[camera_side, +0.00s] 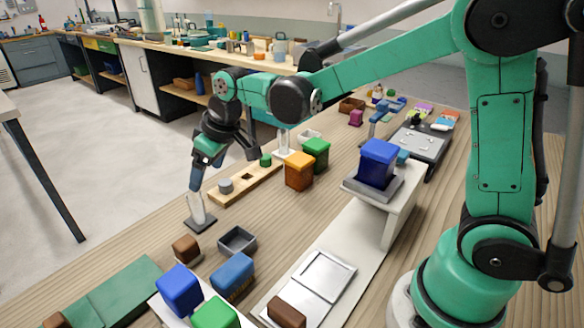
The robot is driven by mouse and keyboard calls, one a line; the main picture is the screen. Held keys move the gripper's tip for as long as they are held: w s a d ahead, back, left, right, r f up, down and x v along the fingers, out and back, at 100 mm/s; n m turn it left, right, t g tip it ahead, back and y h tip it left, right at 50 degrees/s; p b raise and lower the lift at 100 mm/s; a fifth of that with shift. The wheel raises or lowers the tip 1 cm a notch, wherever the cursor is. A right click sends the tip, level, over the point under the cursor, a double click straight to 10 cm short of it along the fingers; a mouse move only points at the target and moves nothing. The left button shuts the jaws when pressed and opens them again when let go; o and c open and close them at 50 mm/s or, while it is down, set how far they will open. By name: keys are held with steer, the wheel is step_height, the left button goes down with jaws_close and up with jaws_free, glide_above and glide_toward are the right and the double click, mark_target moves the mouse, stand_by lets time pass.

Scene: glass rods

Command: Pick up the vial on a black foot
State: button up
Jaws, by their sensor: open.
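The vial (197,208) is a short pale, glassy tube standing on a flat black square foot (206,226) at the left edge of the wooden table. My gripper (195,188) points down directly over the vial, with its fingertips at about the vial's top. The gripper is open. The gap between the fingers is small in this view, and I cannot tell whether they touch the vial or stand around its upper end.
A wooden board (238,188) with a grey cylinder (226,186) and a green piece (266,160) lies just right of the vial. A brown block (186,249) and an open grey tray (237,241) lie in front. Orange (299,171) and green (316,153) blocks stand farther right.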

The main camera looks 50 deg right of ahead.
mark_target(194, 197)
steer(key=shift+n, duration=0.3)
steer(key=shift+w+a+x, duration=0.1)
steer(key=shift+a+x, duration=0.05)
steer(key=shift+x, duration=1.25)
steer(key=shift+w+a+x, duration=0.1)
steer(key=shift+x, duration=1.3)
steer(key=shift+w+a+x, duration=0.1)
steer(key=shift+a+x, duration=0.05)
steer(key=shift+x, duration=1.25)
steer(key=shift+r, duration=0.2)
jaws_close()
